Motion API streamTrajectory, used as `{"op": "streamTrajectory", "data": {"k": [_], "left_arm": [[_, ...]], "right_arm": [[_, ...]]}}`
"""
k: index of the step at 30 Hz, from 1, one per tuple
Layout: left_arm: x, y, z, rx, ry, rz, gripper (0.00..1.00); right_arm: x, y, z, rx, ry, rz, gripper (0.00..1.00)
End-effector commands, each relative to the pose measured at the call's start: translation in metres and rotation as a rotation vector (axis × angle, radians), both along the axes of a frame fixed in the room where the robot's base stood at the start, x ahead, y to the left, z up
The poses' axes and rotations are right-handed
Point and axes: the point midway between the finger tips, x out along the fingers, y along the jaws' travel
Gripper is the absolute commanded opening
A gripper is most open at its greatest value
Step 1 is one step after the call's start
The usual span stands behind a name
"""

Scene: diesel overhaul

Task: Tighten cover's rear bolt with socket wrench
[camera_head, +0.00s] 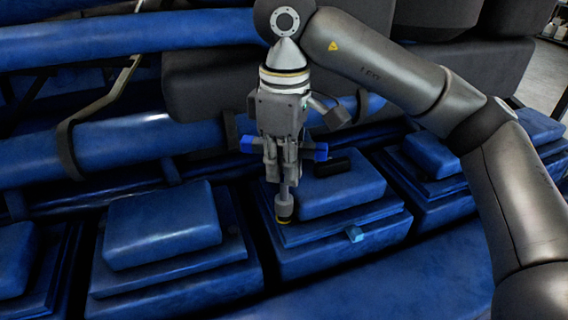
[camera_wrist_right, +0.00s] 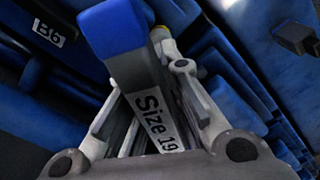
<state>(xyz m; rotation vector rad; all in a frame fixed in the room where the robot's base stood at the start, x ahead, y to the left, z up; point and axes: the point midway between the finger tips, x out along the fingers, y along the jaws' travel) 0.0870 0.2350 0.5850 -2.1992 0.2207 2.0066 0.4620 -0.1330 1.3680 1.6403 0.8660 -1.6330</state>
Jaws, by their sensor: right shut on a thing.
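My right gripper (camera_head: 282,165) points down, shut on the socket wrench. The wrench has a blue-ended handle (camera_head: 313,151) lying crosswise in the fingers and a grey shaft (camera_head: 284,198) ending in a yellow-tipped socket. In the right wrist view the handle (camera_wrist_right: 150,95) reads "Size 19". The socket is at the left edge of a blue cover (camera_head: 345,190); I cannot tell whether it touches a bolt there. A small light-blue bolt head (camera_head: 354,234) shows at the cover's near edge. Any bolt under the socket is hidden. My left gripper is not in view.
Similar blue covers stand in a row, one to the left (camera_head: 160,225) and one to the right (camera_head: 432,155). A black piece (camera_head: 330,166) lies over the cover's top. Thick blue pipes (camera_head: 120,145) run behind. A "B6" label (camera_wrist_right: 48,33) shows in the wrist view.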

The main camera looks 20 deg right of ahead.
Motion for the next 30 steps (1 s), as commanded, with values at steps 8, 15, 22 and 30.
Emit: {"op": "streamTrajectory", "data": {"k": [8,15,22,30], "left_arm": [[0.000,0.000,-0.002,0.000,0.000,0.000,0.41],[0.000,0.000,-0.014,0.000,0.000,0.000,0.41],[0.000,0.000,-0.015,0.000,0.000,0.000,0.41],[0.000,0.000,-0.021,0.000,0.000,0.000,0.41]], "right_arm": [[0.000,0.000,-0.002,0.001,-0.001,-0.002,0.00],[0.000,0.000,-0.016,0.001,-0.001,-0.003,0.00],[0.000,0.000,-0.016,0.000,-0.001,-0.058,0.00],[0.000,0.000,-0.016,0.001,-0.001,-0.374,0.00]]}}
